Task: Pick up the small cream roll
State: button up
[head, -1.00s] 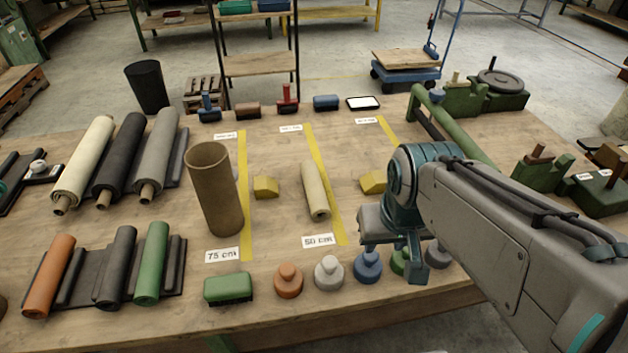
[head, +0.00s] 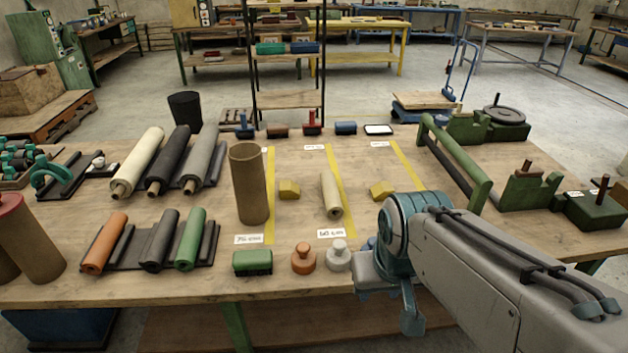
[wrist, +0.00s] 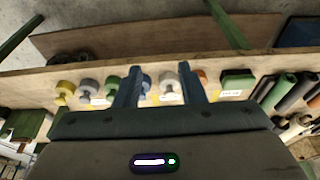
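The small cream roll (head: 331,195) lies on the wooden table in the head view, between two yellow wedge blocks and beside a yellow strip, behind a white label (head: 332,233). A larger cream roll (head: 138,160) lies further left. My gripper (wrist: 159,80) shows its two blue fingers apart with nothing held between them in the wrist view. In the head view my arm reaches in from the right, and its end is over the table's front edge, right of and nearer than the small cream roll. I cannot make out the small roll in the wrist view.
A tall brown tube (head: 249,185) stands left of the small roll. An orange knobbed piece (head: 303,260), a white one (head: 338,257) and a green block (head: 252,263) line the front edge. A green rail frame (head: 455,165) stands right.

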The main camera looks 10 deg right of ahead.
aim_at(331, 195)
jog(key=i, duration=0.95)
